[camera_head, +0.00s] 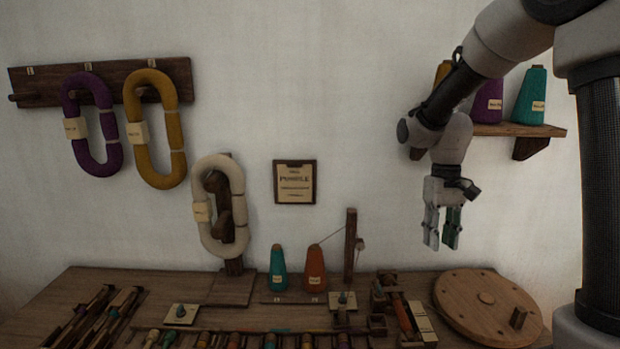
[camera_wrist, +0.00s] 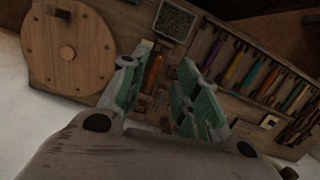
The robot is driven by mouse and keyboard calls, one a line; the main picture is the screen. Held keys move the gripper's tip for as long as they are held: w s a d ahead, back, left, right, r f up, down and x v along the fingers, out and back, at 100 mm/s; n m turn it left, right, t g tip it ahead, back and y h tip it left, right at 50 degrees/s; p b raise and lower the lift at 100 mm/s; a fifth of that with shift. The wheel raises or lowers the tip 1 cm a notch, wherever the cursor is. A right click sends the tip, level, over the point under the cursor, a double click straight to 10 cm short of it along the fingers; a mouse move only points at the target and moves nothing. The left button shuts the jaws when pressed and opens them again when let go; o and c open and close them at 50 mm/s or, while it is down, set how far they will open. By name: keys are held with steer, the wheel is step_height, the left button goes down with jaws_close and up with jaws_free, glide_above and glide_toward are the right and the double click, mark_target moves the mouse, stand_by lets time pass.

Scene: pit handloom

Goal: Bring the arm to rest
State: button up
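My gripper (camera_head: 442,240) hangs fingers-down above the right part of the table, well clear of the table top. Its two fingers stand apart with nothing between them. In the wrist view the green-padded fingers of my gripper (camera_wrist: 158,95) also show a gap, with the table beyond. My arm comes in from the upper right and passes in front of the wall shelf.
Below is the wooden table (camera_head: 85,285) with a round wooden disc (camera_head: 487,305), cones (camera_head: 315,268), a skein stand (camera_head: 235,268) and a tray of several colored spools (camera_wrist: 250,70). A shelf (camera_head: 520,130) with yarn cones is behind my arm. Skeins (camera_head: 135,120) hang at left.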

steer(key=s+d+r+t, duration=0.3)
steer(key=s+r, duration=0.3)
steer(key=s, duration=0.4)
steer(key=s+d+r+m+t, duration=0.1)
steer(key=s+d+r+t, duration=0.2)
steer(key=s+r, duration=0.3)
steer(key=shift+s+d+t, duration=0.15)
steer(key=shift+s+t, duration=0.15)
steer(key=shift+s, duration=1.65)
